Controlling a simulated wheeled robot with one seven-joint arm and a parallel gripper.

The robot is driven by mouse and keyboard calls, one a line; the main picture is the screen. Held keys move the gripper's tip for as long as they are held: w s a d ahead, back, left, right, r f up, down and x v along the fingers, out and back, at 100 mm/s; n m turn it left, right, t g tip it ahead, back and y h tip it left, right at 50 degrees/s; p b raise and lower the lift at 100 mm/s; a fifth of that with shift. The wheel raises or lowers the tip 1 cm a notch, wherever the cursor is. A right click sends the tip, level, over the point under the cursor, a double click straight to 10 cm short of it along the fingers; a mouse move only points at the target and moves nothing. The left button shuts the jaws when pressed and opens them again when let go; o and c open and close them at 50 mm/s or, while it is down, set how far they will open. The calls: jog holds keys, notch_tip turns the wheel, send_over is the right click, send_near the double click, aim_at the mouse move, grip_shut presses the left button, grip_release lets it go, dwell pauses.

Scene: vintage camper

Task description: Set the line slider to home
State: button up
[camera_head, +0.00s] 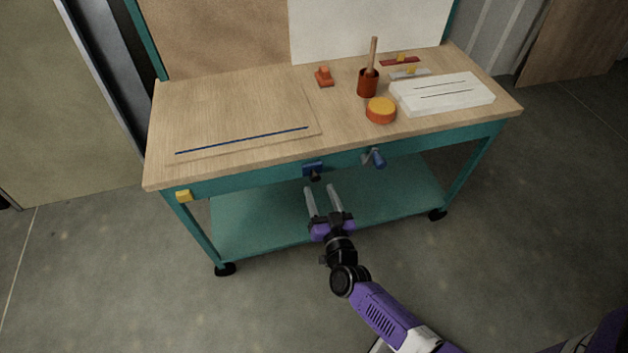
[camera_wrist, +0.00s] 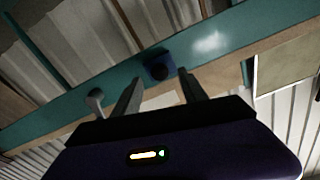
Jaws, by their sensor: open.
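A small blue block with a dark knob (camera_head: 313,170), which looks like the line slider, sits on the teal front rail of the workbench. It also shows in the wrist view as a dark blue block (camera_wrist: 160,66), ahead of and between the fingertips. A straight blue line (camera_head: 242,141) lies across a board (camera_head: 215,115) on the bench top. A yellow block (camera_head: 184,196) is fixed near the left end of the rail. My gripper (camera_head: 319,188) is open and empty just in front of and below the blue block. I see no clear contact. No home label is readable.
An orange-topped tin (camera_head: 381,110), a red cup (camera_head: 367,84) and a white slotted box (camera_head: 441,94) stand on the bench top (camera_head: 340,125). A teal lower shelf (camera_head: 250,225) lies beneath.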

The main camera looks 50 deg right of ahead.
aim_at(316, 180)
jog(key=shift+b+x, duration=0.3)
jog(key=shift+x, duration=2.35)
jog(key=shift+d, duration=0.1)
grip_shut()
